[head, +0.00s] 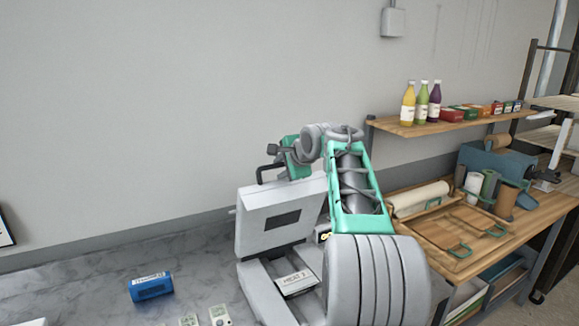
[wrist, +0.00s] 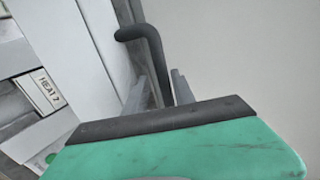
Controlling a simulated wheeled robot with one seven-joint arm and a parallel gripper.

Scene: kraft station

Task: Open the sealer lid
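The sealer (head: 255,290) is a light grey machine on the counter. Its lid (head: 262,212) stands raised and steeply tilted, with a dark panel on its face. A black bent handle (head: 268,170) sits at the lid's top edge, and it also shows in the wrist view (wrist: 150,50). My gripper (head: 280,160) is at the lid's top, beside the handle. In the wrist view my gripper's two grey fingers (wrist: 158,92) are apart, with the handle's lower end running between them. Whether they touch it is hard to tell.
A labelled HEAT plate (head: 296,282) lies in the sealer's open base. A blue item (head: 151,286) lies on the grey counter to the left. A wooden bench (head: 530,215) with trays and rolls is at right, under a shelf (head: 450,126) of bottles.

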